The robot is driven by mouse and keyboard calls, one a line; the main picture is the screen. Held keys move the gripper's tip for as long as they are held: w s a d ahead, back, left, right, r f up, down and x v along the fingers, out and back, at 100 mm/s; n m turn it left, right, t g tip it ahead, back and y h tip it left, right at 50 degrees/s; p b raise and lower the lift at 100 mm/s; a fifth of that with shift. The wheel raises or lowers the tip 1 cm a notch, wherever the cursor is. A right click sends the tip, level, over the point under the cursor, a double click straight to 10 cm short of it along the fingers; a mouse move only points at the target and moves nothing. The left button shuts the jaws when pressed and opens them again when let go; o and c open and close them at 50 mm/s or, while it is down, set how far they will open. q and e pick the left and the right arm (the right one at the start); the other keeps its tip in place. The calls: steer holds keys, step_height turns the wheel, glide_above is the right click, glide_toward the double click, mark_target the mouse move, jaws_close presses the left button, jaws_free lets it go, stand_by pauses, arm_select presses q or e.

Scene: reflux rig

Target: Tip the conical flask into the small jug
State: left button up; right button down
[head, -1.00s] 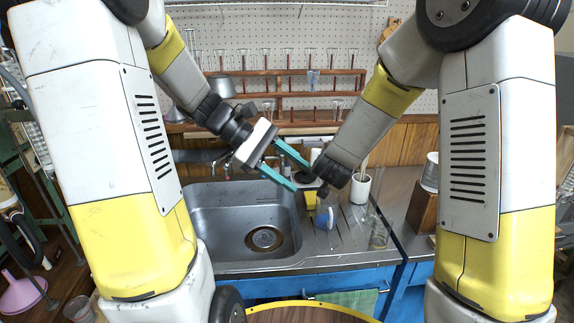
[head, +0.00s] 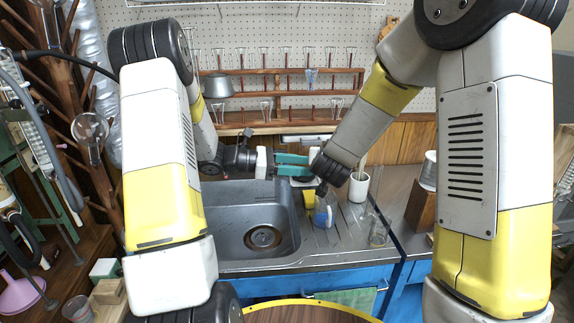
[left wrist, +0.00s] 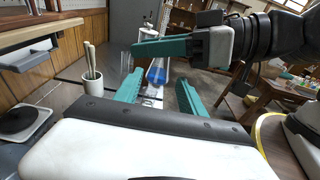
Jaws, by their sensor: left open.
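A clear vessel with blue in it (head: 325,213), which looks like the conical flask, is on the steel drainboard right of the sink. It also shows between my left fingers in the left wrist view (left wrist: 157,72), beyond them. A clear, empty-looking glass vessel (head: 378,233) stands nearer the front; I cannot tell whether it is the small jug. My left gripper (head: 308,165) is open and empty behind the blue vessel, pointing right. My right gripper is mostly hidden behind its own wrist in the head view; one teal finger (left wrist: 160,48) shows in the left wrist view.
The sink (head: 250,235) lies left of the drainboard. A yellow block (head: 309,200) sits beside the blue vessel. A white pot with sticks (head: 359,187) stands behind right. A wooden rack of glassware (head: 285,90) lines the back wall.

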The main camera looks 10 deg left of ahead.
arm_select(q)
steer(key=x, duration=0.7)
steer(key=shift+c, duration=0.4)
steer(key=c, duration=0.7)
steer(key=shift+c, duration=1.2)
arm_select(e)
steer(key=c, duration=1)
jaws_free()
